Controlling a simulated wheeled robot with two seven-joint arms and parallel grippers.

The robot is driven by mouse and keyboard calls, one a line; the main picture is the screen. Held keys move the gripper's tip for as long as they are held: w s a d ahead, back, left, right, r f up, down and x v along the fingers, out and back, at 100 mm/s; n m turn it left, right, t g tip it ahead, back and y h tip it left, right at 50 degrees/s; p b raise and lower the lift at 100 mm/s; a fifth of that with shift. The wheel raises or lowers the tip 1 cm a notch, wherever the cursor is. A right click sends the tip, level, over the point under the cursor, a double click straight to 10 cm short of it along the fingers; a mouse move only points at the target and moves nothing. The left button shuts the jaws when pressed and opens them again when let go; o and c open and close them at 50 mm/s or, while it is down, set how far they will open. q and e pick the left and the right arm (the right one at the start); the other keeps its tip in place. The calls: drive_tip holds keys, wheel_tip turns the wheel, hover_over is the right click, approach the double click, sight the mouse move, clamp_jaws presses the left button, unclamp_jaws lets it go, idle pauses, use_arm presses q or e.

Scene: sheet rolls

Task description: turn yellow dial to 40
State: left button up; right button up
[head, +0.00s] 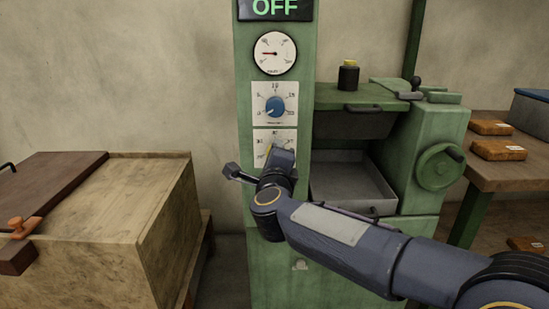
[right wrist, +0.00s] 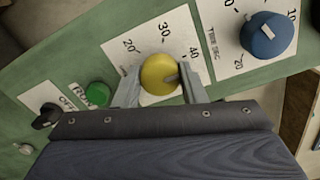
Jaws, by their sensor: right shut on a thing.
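The yellow dial (right wrist: 158,72) sits on a white scale plate (right wrist: 113,52) on the green machine, with 20, 30 and 40 printed around it. My left gripper is not in view.
A blue dial (head: 274,105) is directly above on the green machine (head: 242,75), below a round gauge (head: 275,53) and an OFF display (head: 275,8). A green button (right wrist: 97,94) and black knob (right wrist: 47,115) are close by. A wooden chest (head: 130,215) stands left.

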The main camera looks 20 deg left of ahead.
drive_tip(key=o, duration=1)
drive_tip(key=shift+s, duration=0.15)
drive_tip(key=v, duration=0.7)
drive_tip(key=shift+s+d+p, duration=0.1)
drive_tip(key=shift+s+p, duration=0.2)
drive_tip(key=shift+p, duration=0.1)
